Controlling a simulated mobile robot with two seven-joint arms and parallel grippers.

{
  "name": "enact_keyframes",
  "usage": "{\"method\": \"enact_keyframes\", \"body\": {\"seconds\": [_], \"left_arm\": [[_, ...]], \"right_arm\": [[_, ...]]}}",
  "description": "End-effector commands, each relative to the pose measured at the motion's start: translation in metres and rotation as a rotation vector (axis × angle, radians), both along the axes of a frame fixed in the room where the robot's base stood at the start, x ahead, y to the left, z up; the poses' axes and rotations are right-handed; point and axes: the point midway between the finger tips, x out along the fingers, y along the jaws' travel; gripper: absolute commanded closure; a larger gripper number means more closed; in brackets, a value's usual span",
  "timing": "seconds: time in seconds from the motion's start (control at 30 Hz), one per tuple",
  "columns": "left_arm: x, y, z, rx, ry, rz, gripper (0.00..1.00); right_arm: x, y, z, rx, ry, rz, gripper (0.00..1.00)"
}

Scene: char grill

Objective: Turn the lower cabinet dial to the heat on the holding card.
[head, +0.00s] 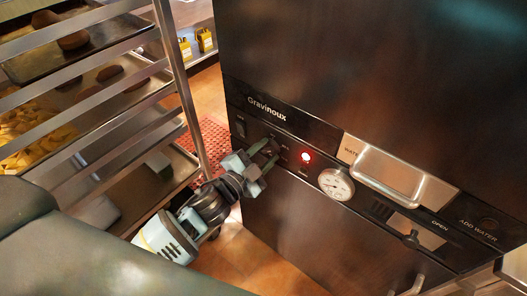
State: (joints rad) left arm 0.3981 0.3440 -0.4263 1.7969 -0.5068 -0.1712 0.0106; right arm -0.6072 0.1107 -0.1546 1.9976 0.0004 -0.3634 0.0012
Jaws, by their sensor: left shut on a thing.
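The dark cabinet's control panel (262,117), marked Gravinoux, runs slantwise across the view. My left gripper (264,155) is at the left part of this panel, below the brand name, with its fingers shut on the dial. The fingers hide most of the dial, so its pointer and heat marks cannot be read. A red lamp (306,157) is lit just right of the gripper. A round white gauge (336,184) sits further right; its reading is too small to tell. I cannot make out a holding card. My right gripper is not in view.
A metal rack (184,88) with trays of food stands close on the left of my left arm. A red mat (213,140) lies on the floor behind.

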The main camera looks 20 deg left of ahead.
Motion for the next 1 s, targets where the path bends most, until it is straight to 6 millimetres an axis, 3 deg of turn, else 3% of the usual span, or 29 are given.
{"method": "enact_keyframes", "body": {"seconds": [0.4, 0.97, 1.0], "left_arm": [[0.0000, -0.0005, -0.0004, 0.184, -0.067, 0.000, 0.84], [-0.0002, -0.0006, -0.0011, 0.211, -0.077, 0.000, 0.84], [-0.0002, -0.0006, -0.0011, 0.211, -0.077, 0.000, 0.59]], "right_arm": [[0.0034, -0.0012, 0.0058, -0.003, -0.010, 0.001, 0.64], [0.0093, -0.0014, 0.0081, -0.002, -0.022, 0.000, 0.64], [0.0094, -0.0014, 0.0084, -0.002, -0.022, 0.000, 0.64]]}}
